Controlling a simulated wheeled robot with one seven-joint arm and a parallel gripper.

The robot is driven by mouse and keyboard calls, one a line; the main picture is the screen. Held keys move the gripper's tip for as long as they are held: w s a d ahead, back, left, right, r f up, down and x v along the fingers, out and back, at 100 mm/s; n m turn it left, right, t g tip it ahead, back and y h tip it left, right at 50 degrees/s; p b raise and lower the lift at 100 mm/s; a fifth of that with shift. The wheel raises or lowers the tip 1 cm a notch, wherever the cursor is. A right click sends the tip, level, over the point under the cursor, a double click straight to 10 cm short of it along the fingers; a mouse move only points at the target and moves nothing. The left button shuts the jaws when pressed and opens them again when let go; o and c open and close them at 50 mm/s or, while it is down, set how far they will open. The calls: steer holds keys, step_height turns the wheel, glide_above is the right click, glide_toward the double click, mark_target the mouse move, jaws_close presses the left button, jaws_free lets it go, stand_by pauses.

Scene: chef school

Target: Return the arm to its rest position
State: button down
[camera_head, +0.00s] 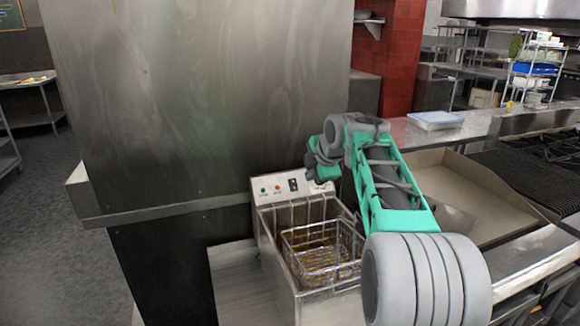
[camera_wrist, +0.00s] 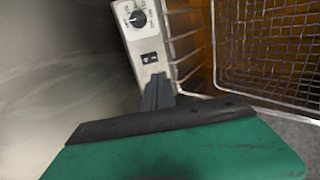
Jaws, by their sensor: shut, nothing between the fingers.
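My arm, teal and grey, reaches forward over the right side of a deep fryer (camera_head: 270,222) in the head view. My gripper (camera_head: 320,172) is at the far end of the arm, close to the fryer's control panel (camera_head: 288,190); its fingertips are hard to make out there. In the wrist view my gripper (camera_wrist: 158,84) shows dark fingers together with nothing between them. They point at the lower end of the control panel (camera_wrist: 143,50), with its knob and black switch. I cannot tell whether they touch it.
A wire fry basket (camera_head: 322,250) sits in the fryer below my arm; it also fills the right of the wrist view (camera_wrist: 270,50). A tall steel panel (camera_head: 200,100) stands behind and left. A flat griddle (camera_head: 460,190) and black grates (camera_head: 535,165) lie right.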

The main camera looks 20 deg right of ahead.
steer(key=s+a+f+m+g+p, duration=0.1)
steer(key=s+a+f+m, duration=0.3)
steer(key=s, duration=0.5)
steer(key=s+a+f+m+g+p, duration=0.1)
steer(key=s+a+m+g, duration=0.1)
steer(key=s+a+m, duration=0.5)
steer(key=s+a+f+m+g, duration=0.1)
steer(key=s+f+m, duration=0.2)
steer(key=s, duration=0.6)
steer(key=s+a+f+m+g+p, duration=0.1)
steer(key=s+f+m, duration=0.3)
steer(key=s+f, duration=0.3)
steer(key=shift+s+f+m, duration=0.15)
steer(key=shift+s+m, duration=0.15)
steer(key=shift+s, duration=0.75)
